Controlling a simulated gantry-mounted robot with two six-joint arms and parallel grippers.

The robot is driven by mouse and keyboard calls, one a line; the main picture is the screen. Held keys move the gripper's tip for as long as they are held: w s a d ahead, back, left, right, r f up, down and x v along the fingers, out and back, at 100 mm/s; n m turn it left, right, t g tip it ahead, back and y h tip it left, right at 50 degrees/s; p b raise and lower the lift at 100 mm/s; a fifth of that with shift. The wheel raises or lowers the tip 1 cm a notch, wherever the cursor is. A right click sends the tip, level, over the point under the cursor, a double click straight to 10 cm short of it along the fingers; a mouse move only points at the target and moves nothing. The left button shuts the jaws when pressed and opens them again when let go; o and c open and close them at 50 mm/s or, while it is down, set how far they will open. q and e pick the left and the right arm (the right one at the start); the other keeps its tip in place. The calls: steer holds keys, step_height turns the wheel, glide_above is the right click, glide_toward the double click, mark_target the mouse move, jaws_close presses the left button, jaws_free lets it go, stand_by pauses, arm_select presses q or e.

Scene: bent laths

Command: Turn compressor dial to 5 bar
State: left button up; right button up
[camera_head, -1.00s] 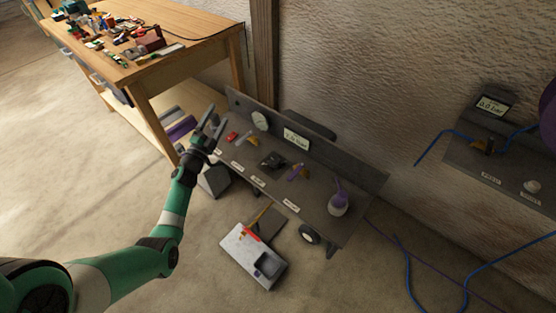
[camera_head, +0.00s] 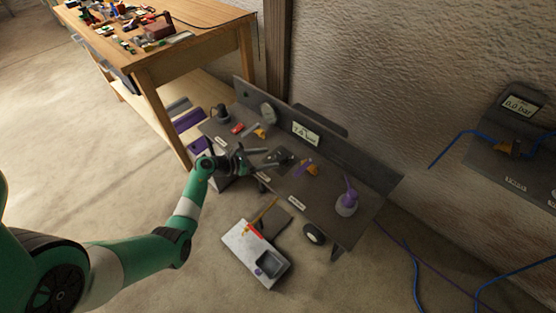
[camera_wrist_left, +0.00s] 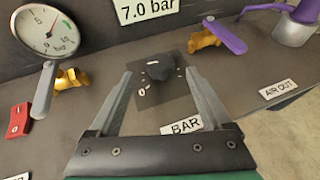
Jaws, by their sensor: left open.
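The compressor dial (camera_wrist_left: 160,70) is a black round knob on a dark square plate, with small marks and a "0" around it. In the left wrist view it lies ahead of my left gripper (camera_wrist_left: 165,78), between the lines of its fingers. The fingers are open, one at each side, and nothing is held. I cannot tell the knob's exact setting. The display (camera_wrist_left: 147,8) behind it reads 7.0 bar; it also shows in the head view (camera_head: 305,133). In the head view my left gripper (camera_head: 270,156) is over the panel, by the dial. My right gripper is not in view.
A round gauge (camera_wrist_left: 45,31), a red switch (camera_wrist_left: 18,118) and a yellow valve (camera_wrist_left: 72,77) with a grey lever are left of the dial. A yellow valve with a purple lever (camera_wrist_left: 225,36) and a purple-topped pot (camera_head: 346,202) are right. A workbench (camera_head: 190,50) stands behind.

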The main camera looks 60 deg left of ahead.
mark_target(280, 156)
arm_select(q)
steer(key=b+x, duration=0.2)
steer(key=x, duration=0.2)
steer(key=shift+w+f, duration=0.3)
steer(key=shift+f, duration=0.05)
steer(key=shift+w+a, duration=0.1)
steer(key=shift+w, duration=0.2)
steer(key=shift+r, duration=0.1)
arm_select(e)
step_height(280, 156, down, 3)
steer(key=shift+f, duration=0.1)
